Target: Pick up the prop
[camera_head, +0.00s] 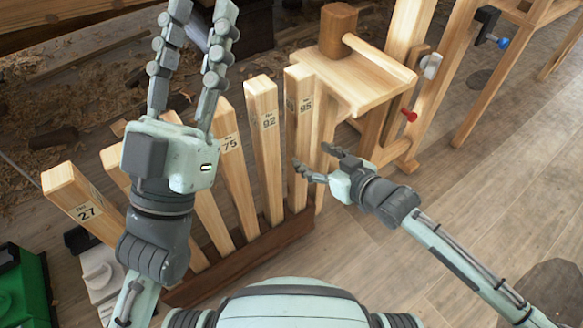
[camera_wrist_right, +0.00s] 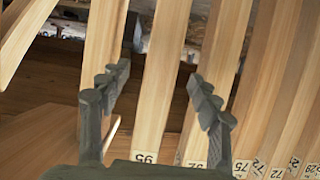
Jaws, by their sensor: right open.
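Several light wooden props with numbered labels stand in a row in a dark wooden rack (camera_head: 245,262). The one marked 95 (camera_head: 303,115) is at the right end, beside the one marked 92 (camera_head: 263,120); others read 75 (camera_head: 229,140) and 27 (camera_head: 82,205). My right gripper (camera_head: 312,157) is open beside the 95 prop. In the right wrist view, the 95 prop (camera_wrist_right: 160,105) shows between the spread fingers, with no contact visible. My left gripper (camera_head: 203,10) is open and empty, raised in front of the row and hiding parts of some props.
A small wooden stand (camera_head: 365,88) with a wooden mallet (camera_head: 338,35) on it is just behind the right end of the row. A wooden frame with clamps stands at the upper right. A green case (camera_head: 22,285) is at the lower left. The floor at right is clear.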

